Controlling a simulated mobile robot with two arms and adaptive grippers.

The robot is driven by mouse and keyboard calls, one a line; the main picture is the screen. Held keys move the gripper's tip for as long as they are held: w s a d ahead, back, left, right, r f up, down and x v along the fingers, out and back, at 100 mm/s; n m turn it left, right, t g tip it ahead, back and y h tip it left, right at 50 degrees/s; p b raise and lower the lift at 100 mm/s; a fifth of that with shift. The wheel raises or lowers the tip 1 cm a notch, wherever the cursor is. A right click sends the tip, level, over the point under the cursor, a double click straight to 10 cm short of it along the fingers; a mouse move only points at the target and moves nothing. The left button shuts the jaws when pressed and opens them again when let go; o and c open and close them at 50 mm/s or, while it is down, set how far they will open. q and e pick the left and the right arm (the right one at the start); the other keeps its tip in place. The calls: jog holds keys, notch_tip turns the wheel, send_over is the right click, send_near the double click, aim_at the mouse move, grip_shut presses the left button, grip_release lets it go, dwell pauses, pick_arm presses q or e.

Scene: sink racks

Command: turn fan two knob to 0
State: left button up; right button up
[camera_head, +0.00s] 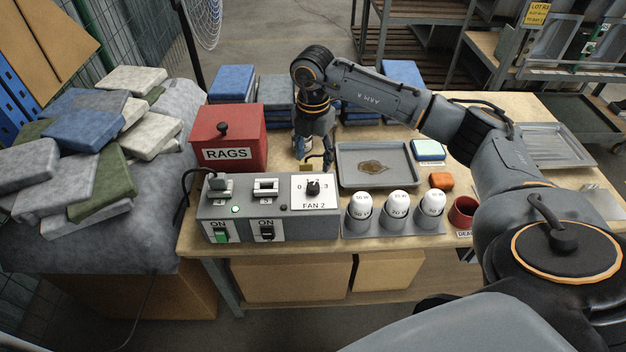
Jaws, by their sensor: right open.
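The fan two knob (313,188) is a black knob on a white plate labelled FAN 2 (313,206). The plate sits at the right end of a grey control box (210,208). A 0 shows left of the knob and a 3 at its right; I cannot tell where the pointer sits. My right gripper (315,165) is open and hangs fingers down, appearing just behind and above the knob, with nothing seen between its fingers. Whether it touches the knob is unclear. My left gripper is out of view.
A red RAGS box (232,132) stands behind the control box. An orange block (441,180) and a red cup (463,212) are farther right.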

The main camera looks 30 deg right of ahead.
aim_at(313, 186)
notch_tip(313, 186, down, 10)
jog(key=shift+r+p, duration=0.25)
jog(key=shift+p, duration=0.45)
jog(key=c, duration=1.2)
